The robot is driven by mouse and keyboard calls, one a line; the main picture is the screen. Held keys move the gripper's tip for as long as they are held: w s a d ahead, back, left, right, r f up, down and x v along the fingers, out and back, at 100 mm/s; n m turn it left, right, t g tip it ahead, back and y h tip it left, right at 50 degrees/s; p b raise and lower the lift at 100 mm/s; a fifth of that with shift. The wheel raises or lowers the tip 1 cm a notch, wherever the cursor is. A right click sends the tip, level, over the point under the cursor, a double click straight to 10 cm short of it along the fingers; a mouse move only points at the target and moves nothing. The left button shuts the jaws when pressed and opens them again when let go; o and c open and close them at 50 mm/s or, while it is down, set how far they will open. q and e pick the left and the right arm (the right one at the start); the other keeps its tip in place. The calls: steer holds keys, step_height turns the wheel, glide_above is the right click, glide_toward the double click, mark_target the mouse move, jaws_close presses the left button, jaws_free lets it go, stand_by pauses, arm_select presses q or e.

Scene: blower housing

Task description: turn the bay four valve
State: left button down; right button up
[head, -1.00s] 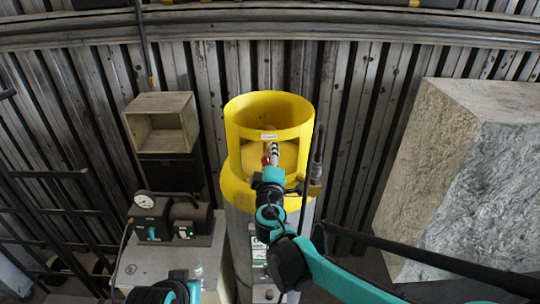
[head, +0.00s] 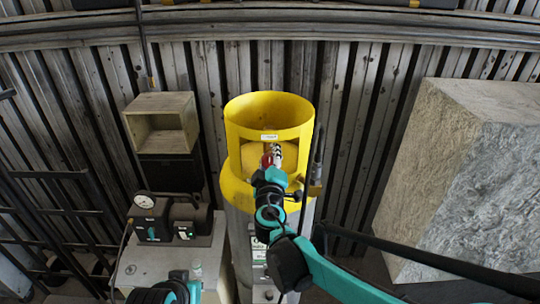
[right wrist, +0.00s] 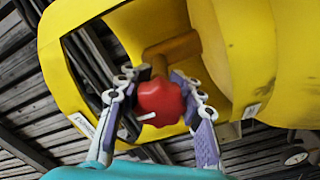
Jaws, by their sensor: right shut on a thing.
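The valve is a red lobed knob (head: 266,161) on a brass-coloured stem inside the yellow guard collar (head: 243,118) of a tall cylinder. In the right wrist view the red knob (right wrist: 160,102) fills the space between my right fingers, with a pale mark on its face. My right gripper (head: 272,154) reaches in through the collar's front opening and is shut on the knob. Its fingers (right wrist: 156,82) lie on either side of it. Part of my left arm shows at the bottom left of the head view, but its fingers do not show.
A gauge unit (head: 150,217) stands on a grey cabinet (head: 150,265) left of the cylinder. An open wooden box (head: 160,125) is behind it. A large stone block (head: 460,180) stands on the right. The yellow collar surrounds the gripper closely.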

steer(key=o, duration=1.3)
steer(key=s, duration=1.2)
